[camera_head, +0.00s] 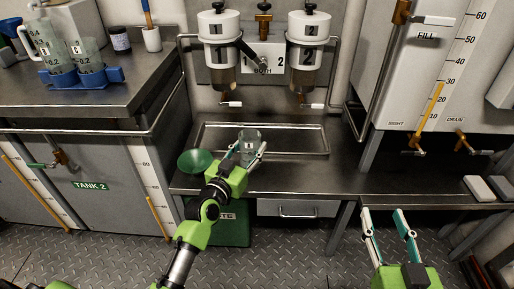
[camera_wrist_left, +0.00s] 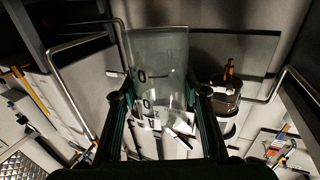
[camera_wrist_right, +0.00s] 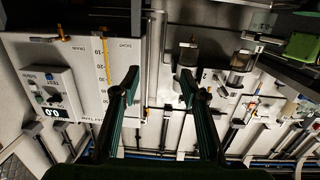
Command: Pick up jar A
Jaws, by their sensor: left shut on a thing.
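A clear, see-through jar with dark markings, which I take as jar A (camera_head: 249,136), stands between the fingers of my left gripper (camera_head: 249,149), above the steel bench below the two dispensers. In the left wrist view the jar (camera_wrist_left: 158,60) is upright between the two dark fingers, with a white label low on it that is partly hidden. My left gripper is shut on it. I cannot tell whether its base touches the bench tray. My right gripper (camera_head: 383,213) is open and empty in front of the bench at right; its spread fingers also show in the right wrist view (camera_wrist_right: 160,75).
Dispensers 1 (camera_head: 219,51) and 2 (camera_head: 308,54) hang above the tray (camera_head: 300,150). A blue rack (camera_head: 82,79) with jars stands at far left. The bench (camera_head: 330,180) right of the jar is clear.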

